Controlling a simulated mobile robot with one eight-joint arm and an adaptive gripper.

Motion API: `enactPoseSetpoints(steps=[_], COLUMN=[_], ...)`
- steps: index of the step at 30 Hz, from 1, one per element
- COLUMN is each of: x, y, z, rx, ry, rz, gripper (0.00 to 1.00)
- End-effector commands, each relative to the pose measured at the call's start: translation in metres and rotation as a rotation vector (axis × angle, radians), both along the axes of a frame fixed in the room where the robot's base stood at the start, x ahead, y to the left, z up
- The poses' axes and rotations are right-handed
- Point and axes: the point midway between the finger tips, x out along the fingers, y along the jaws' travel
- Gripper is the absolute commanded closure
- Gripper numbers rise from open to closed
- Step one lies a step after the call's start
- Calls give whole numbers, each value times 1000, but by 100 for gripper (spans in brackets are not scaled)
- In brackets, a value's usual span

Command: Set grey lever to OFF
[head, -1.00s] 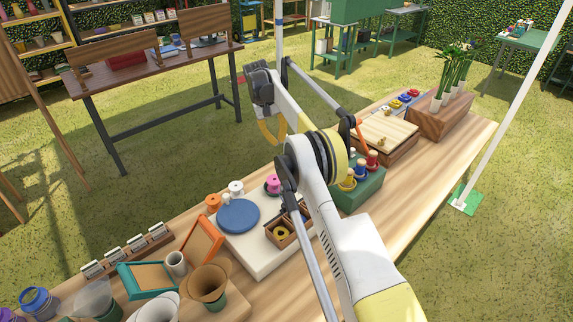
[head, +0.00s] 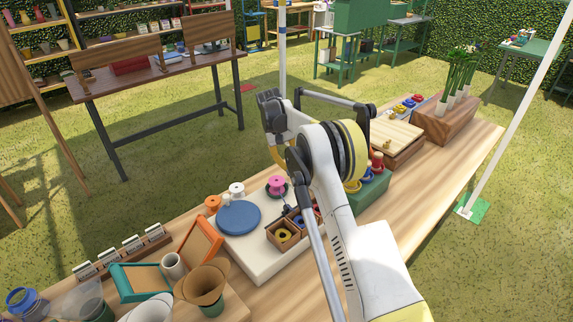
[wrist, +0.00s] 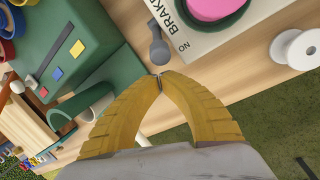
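A grey lever (wrist: 158,45) with a rounded knob shows at the top of the wrist view, beside a white board (wrist: 190,35). The board carries the printed word BRAKE and a second short word that looks like ON upside down. My gripper (wrist: 159,77) has its yellow fingers together at the tips with nothing seen between them. The tips are just short of the lever in the picture; I cannot tell whether they touch it. In the head view my gripper (head: 275,153) is mostly hidden behind my arm, and I cannot clearly make out the lever.
A pink spool (wrist: 212,6) and a white spool (wrist: 297,48) are near the lever. A green box (wrist: 75,35) with coloured squares stands at left. In the head view, a blue disc (head: 238,216) and small wooden boxes (head: 283,235) crowd the wooden table.

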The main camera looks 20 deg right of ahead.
Motion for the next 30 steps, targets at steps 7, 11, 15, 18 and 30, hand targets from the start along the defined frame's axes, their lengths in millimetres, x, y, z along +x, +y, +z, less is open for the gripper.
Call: enactPoseSetpoints(steps=[7, 11, 15, 18, 30], x=[-10, -10, -10, -10, -15], y=[1, 2, 1, 1, -1], z=[4, 5, 5, 5, 10], rx=[0, 0, 0, 2, 27], ry=[0, 0, 0, -3, -65], rz=[0, 0, 0, -1, 0], gripper=[100, 100, 100, 100, 100])
